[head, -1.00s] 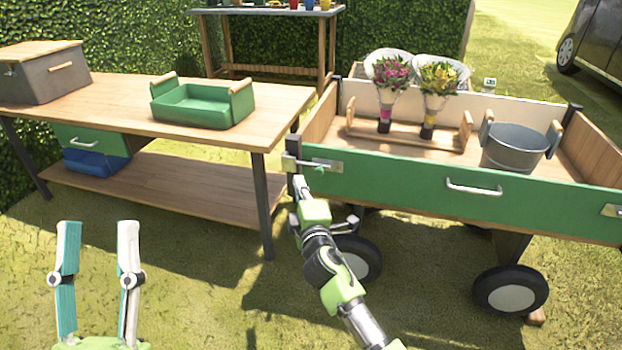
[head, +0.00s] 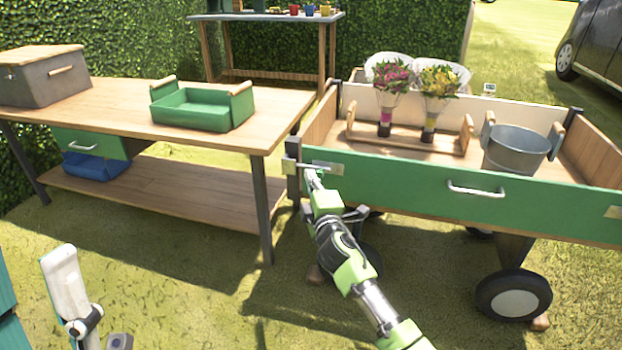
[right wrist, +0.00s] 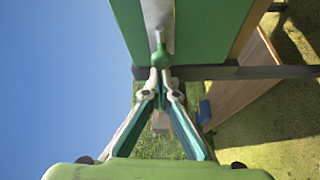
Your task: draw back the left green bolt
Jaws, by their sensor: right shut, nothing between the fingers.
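The left green bolt (head: 318,167) is a metal plate and rod at the left end of the cart's green tailgate (head: 405,188). Its rod appears to span toward the corner post (head: 292,168). My left gripper (head: 36,285) is open and empty at the lower left, partly cut off.
A wooden bench (head: 225,145) with a green tray (head: 190,118) stands left of the cart. The cart holds flower bouquets (head: 392,85) in a wooden rack and a metal bucket (head: 515,150). Another bolt plate (head: 614,212) is at the right edge.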

